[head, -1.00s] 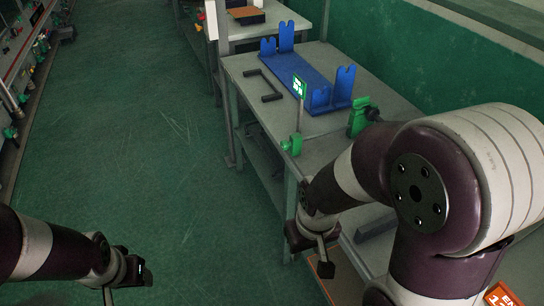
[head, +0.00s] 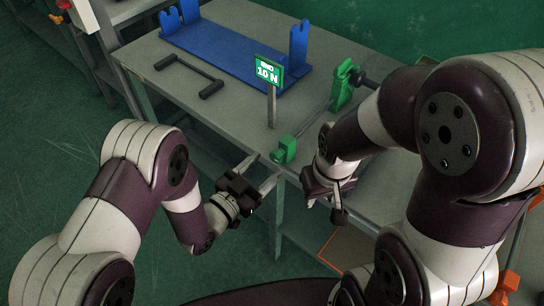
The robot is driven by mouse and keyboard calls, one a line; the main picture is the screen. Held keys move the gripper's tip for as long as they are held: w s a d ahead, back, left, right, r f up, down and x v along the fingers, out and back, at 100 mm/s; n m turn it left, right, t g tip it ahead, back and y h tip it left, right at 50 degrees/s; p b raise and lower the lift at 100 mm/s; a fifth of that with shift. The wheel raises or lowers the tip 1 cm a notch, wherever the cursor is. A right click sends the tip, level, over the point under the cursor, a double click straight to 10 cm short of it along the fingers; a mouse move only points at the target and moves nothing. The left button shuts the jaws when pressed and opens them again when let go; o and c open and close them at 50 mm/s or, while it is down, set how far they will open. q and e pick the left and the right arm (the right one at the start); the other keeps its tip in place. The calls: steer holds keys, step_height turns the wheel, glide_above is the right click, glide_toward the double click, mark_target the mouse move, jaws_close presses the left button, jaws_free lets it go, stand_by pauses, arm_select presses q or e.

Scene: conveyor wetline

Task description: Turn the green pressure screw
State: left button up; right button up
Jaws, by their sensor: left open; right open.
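A small green block (head: 286,149) sits at the near edge of the grey table. A larger green bracket (head: 343,86) with a dark knob stands further back on the table, and a thin rod runs between the two. I cannot tell which green part is the pressure screw. My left gripper (head: 265,169) is open and empty at the table edge, with its fingers pointing towards the small green block and just short of it. My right gripper (head: 325,209) is open and empty, lower right of the small block, pointing downward.
A green "10 N" sign (head: 268,72) stands on a post behind the small block. A blue cradle (head: 228,52) with upright supports and a black U-shaped handle (head: 187,72) are on the table. Green floor (head: 50,190) is open on the left.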

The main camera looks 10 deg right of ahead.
mark_target(274, 158)
arm_select(q)
steer(key=x, duration=0.3)
steer(key=shift+s, duration=0.1)
steer(key=shift+w+d, duration=0.25)
steer(key=shift+w, duration=0.2)
steer(key=shift+s, duration=0.1)
steer(key=c, duration=1)
steer(key=shift+c, duration=0.2)
steer(key=shift+n, duration=0.3)
